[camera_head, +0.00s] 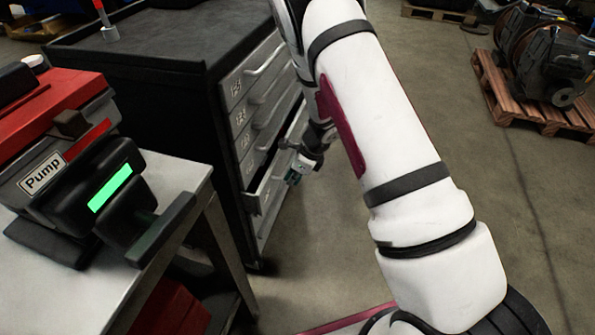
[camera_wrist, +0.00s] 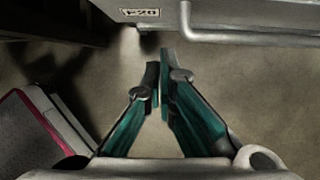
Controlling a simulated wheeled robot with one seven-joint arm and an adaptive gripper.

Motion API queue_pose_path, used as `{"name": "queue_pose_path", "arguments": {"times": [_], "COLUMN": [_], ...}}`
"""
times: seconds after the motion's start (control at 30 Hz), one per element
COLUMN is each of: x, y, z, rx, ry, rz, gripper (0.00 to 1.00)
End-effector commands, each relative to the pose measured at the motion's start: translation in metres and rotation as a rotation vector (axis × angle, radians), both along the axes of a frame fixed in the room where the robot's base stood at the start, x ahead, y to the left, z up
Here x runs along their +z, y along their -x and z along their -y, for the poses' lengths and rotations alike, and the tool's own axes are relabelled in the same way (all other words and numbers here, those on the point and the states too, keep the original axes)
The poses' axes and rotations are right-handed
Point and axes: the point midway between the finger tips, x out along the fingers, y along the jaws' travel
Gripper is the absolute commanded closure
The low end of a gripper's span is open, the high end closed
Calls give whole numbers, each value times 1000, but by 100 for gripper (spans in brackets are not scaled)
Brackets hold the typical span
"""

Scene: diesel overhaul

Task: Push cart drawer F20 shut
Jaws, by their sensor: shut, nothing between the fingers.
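The dark cart (camera_head: 140,50) has a column of grey drawers on its right side. A lower drawer (camera_head: 266,190) stands partly out, with its dark inside showing; its label is not readable in the head view. In the wrist view, the drawer front labelled F20 (camera_wrist: 225,14) crosses the top, with its bar handle (camera_wrist: 255,38). My gripper (camera_wrist: 161,62) is shut and empty, its teal fingers pointing toward that front. The tips appear just short of the handle; contact cannot be told. In the head view my gripper (camera_head: 294,176) is by the pulled-out drawer, partly hidden by my arm.
A metal table (camera_head: 185,175) with a red and black pump unit (camera_head: 75,160) stands at left, close to the cart. A wooden pallet (camera_head: 525,105) with machinery is at the upper right.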

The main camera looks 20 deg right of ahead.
Motion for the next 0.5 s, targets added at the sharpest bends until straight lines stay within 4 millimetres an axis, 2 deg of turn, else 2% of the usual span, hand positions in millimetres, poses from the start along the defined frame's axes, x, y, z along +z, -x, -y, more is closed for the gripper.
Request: {"name": "queue_pose_path", "arguments": {"times": [0.07, 0.3, 0.5], "x": [-16, -12, -11], "y": [-3, -21, -25], "z": [-5, -31, -37], "rx": [-1, 2, 0], "ry": [1, 1, 0], "rz": [-2, 2, 1], "gripper": [100, 100, 100]}}
